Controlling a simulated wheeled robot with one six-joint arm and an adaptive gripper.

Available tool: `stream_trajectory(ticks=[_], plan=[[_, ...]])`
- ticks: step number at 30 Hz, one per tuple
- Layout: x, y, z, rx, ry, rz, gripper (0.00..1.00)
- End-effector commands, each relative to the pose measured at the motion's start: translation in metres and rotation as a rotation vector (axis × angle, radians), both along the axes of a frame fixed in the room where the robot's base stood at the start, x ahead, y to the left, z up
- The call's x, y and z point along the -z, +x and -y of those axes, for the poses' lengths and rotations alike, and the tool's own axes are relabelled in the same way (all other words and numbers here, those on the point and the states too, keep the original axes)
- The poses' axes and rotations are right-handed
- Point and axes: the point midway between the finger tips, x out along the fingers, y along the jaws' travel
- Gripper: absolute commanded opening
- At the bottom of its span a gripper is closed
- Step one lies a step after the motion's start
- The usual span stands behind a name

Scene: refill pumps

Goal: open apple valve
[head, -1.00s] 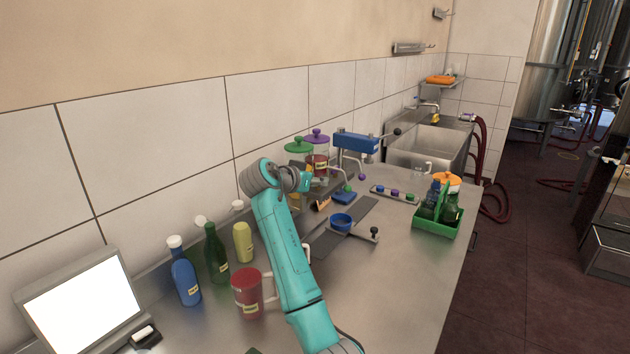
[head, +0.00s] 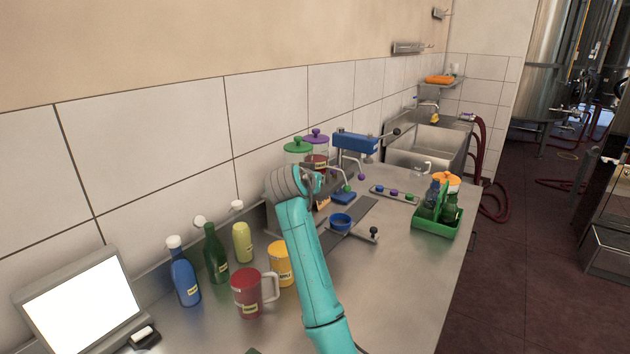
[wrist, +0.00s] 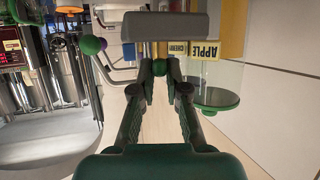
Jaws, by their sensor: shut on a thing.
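My gripper (wrist: 160,70) is shut on a small green ball knob (wrist: 160,67), seen between its fingertips in the wrist view. A yellow APPLE label (wrist: 204,50) is just right of the knob, with a CHERRY label (wrist: 178,48) beside it. The green-lidded jar (wrist: 215,98) is to the right, appearing upside down; it also shows in the head view (head: 298,148), behind my gripper (head: 326,184). The valve body is mostly hidden by a grey bar and my fingers.
Another green ball (wrist: 91,45) on a bent rod is left of my fingers. The blue press (head: 355,142) and purple-lidded jar (head: 317,140) stand behind my gripper.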

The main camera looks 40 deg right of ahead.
Motion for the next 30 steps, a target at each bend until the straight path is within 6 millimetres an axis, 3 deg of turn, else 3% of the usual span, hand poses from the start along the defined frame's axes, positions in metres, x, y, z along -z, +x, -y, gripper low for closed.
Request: stream_trajectory(ticks=[15, 30], plan=[[0.0026, -0.0039, 0.0039, -0.312, 0.003, -0.005, 0.0], [0.0034, -0.0038, 0.0039, -0.366, 0.004, -0.006, 0.0]])
